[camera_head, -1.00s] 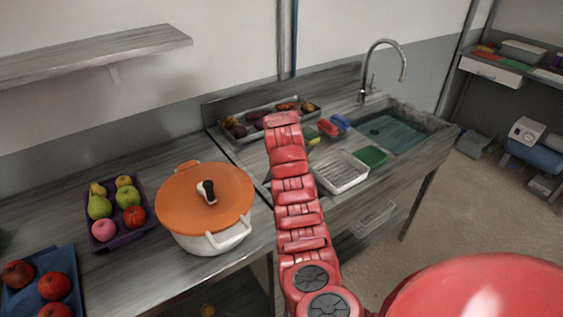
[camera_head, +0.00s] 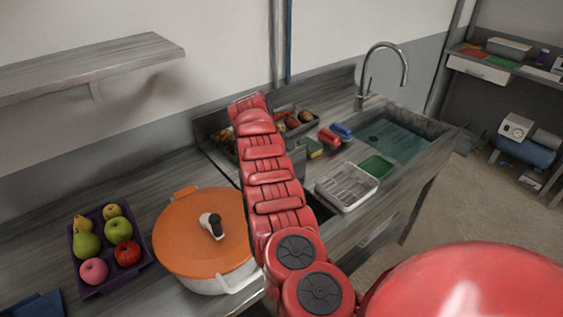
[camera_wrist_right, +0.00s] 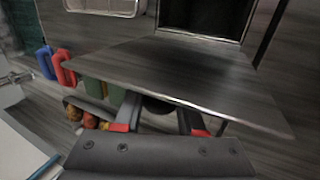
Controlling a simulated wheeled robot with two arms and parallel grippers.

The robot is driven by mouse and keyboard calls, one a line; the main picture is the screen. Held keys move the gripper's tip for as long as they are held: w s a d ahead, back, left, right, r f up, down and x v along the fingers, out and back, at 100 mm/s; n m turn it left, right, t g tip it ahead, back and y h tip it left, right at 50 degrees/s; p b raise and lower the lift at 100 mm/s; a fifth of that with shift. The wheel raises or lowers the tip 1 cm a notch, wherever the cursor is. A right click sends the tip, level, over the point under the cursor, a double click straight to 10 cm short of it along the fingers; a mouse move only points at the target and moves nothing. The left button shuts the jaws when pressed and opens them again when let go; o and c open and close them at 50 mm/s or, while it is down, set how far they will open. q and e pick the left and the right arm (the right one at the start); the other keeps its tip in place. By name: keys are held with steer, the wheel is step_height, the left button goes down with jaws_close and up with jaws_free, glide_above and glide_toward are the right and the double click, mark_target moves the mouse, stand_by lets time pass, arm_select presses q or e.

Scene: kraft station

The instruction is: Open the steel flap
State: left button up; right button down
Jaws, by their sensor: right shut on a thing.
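The steel flap (camera_wrist_right: 175,75) is a flat grey plate in the right wrist view, raised at an angle beside a dark square opening (camera_wrist_right: 205,14). Part of this opening also shows in the head view (camera_head: 319,213), just right of my right arm. My right gripper (camera_wrist_right: 160,118) is at the flap's free edge and shut on it; the fingertips are partly hidden behind the plate. A dark round part (camera_wrist_right: 156,106) shows between the fingers. My left gripper is in neither view.
An orange-lidded pot (camera_head: 180,235) stands on the counter close left of my arm. A purple fruit tray (camera_head: 104,283) is further left. A food tray (camera_head: 285,124) is behind.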

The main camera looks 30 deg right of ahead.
steer(key=shift+f, duration=0.1)
steer(key=c, duration=0.5)
jaws_free()
steer(key=shift+a+r, duration=0.2)
steer(key=shift+r, duration=0.25)
steer(key=v, duration=1.6)
steer(key=shift+r+b, duration=0.25)
steer(key=shift+b, duration=0.05)
